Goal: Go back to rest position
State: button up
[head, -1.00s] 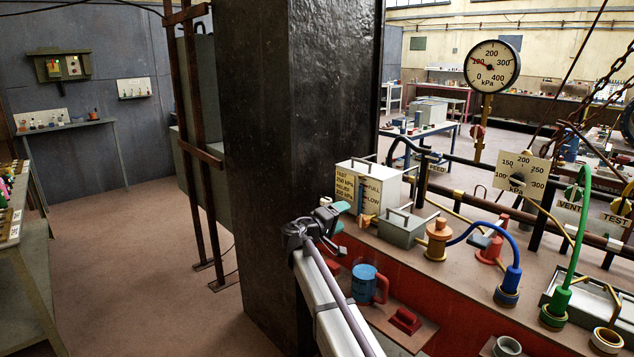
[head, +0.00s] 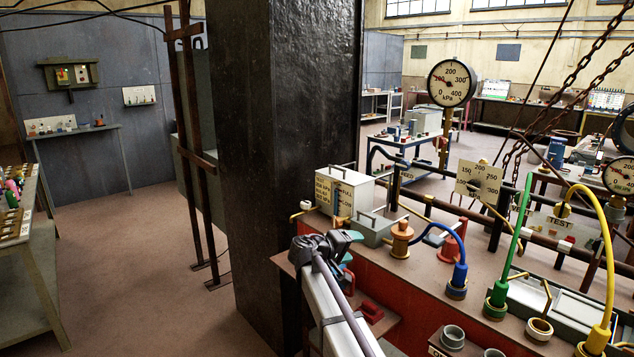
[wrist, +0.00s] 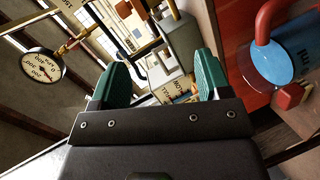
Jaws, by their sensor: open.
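My gripper (head: 350,242) is at the end of my arm, above the left end of the red-fronted bench (head: 405,282). In the wrist view the two green fingers of my gripper (wrist: 160,82) stand wide apart with nothing between them. A blue jug with a red handle (wrist: 297,52) is to the right of the fingers in the wrist view, apart from them. In the head view my arm and gripper hide most of the jug.
A black column (head: 283,150) stands close to the left of my arm. On the bench are a white tank (head: 343,190), a grey box (head: 374,228), an orange fitting (head: 402,240), and blue, green and yellow hoses (head: 603,235). A gauge (head: 451,83) stands behind. Open floor (head: 125,270) lies left.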

jog(key=s+d+f+m+g+y+b, duration=0.1)
jog(key=s+d+f+g+y+b, duration=0.2)
jog(key=s+f, duration=0.75)
jog(key=s+d+f+m+g+y+b, duration=0.1)
jog(key=s+f+g+y+b, duration=0.3)
jog(key=s, duration=1.1)
jog(key=s+d+f+m+g+y+b, duration=0.1)
jog(key=s+d+f+m+y+b, duration=0.15)
jog(key=s+f+y, duration=0.75)
notch_tip(320, 180, up, 15)
jog(key=s+h+p, duration=0.2)
jog(key=h+p, duration=0.2)
jog(key=p, duration=0.8)
jog(key=shift+d+r+h+p, duration=0.15)
jog(key=shift+d+h+p, duration=0.15)
jog(key=shift+d+h, duration=0.1)
jog(key=shift+s+n, duration=0.1)
jog(key=shift+n, duration=0.15)
